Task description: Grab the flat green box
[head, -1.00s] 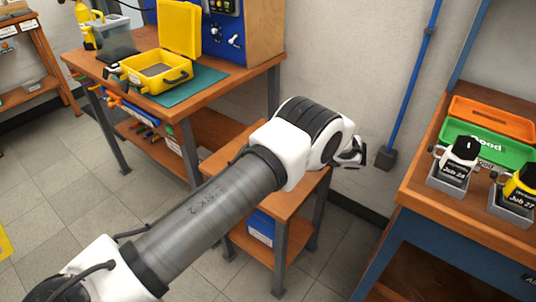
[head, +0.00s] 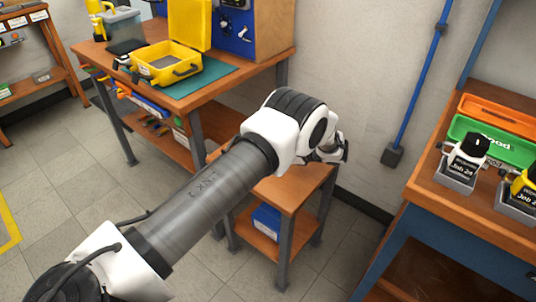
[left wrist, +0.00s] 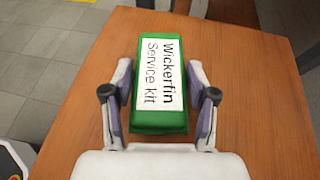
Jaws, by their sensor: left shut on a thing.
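The flat green box (left wrist: 160,118) with a white label reading "Wickerfin Service kit" shows in the left wrist view on a wooden surface. My left gripper (left wrist: 162,92) has one finger on each long side of it and is shut on it. In the head view my left gripper (head: 333,152) is at the end of the arm over the small wooden table (head: 290,195), and the box is hidden there. I cannot tell whether the box is lifted. My right gripper is in neither view.
A workbench (head: 215,88) with an open yellow case (head: 165,65) stands behind at left. At right, a bench (head: 440,212) holds a green tray (head: 512,150), an orange tray (head: 480,108) and labelled regulators in grey holders. A blue box (head: 267,220) sits on the small table's lower shelf.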

